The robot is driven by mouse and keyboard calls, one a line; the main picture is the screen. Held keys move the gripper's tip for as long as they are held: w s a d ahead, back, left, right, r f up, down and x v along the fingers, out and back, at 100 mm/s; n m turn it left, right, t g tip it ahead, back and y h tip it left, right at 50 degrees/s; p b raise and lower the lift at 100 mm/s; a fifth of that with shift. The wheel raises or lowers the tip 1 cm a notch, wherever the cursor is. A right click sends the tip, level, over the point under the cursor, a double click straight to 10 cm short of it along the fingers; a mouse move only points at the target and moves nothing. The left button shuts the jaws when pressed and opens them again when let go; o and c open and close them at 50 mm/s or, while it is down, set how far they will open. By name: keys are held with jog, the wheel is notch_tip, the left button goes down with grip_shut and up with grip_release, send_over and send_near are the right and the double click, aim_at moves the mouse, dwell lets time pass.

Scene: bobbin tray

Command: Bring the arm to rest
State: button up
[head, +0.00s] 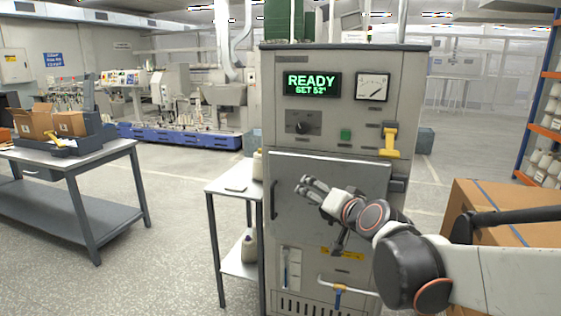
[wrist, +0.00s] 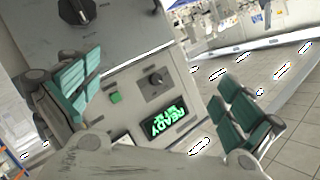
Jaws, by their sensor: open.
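My gripper (head: 314,188) is open and empty. In the head view it points left in front of the grey door (head: 295,225) of a tall cabinet machine (head: 340,62), and I cannot tell the gap between them. My arm reaches in from the lower right and hides part of the door. In the wrist view the two green-padded fingers (wrist: 160,88) stand wide apart, with the machine's front between and beyond them. The machine's display (head: 312,83) glows green and reads READY, SET 53°; it shows upside down in the wrist view (wrist: 165,126).
A small side table (head: 228,186) stands against the machine's left. A grey workbench (head: 100,155) with cardboard boxes (head: 68,123) is further left. A large cardboard box (head: 470,200) stands at right, close to my arm. Floor between workbench and side table is clear.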

jog(key=s+d+f+n+g+h, duration=0.1)
jog(key=s+d+f+g, duration=0.1)
jog(key=s, duration=0.7)
jog(key=s+d+f+n+g+h, duration=0.2)
jog(key=s+d+f, duration=0.2)
jog(key=s, duration=0.6)
jog(key=s+d+f+n+g+h, duration=0.1)
jog(key=s+d+f+g, duration=0.2)
jog(key=s, duration=0.7)
notch_tip(320, 180, down, 2)
jog(key=shift+d+f, duration=0.15)
jog(key=shift+d, duration=0.15)
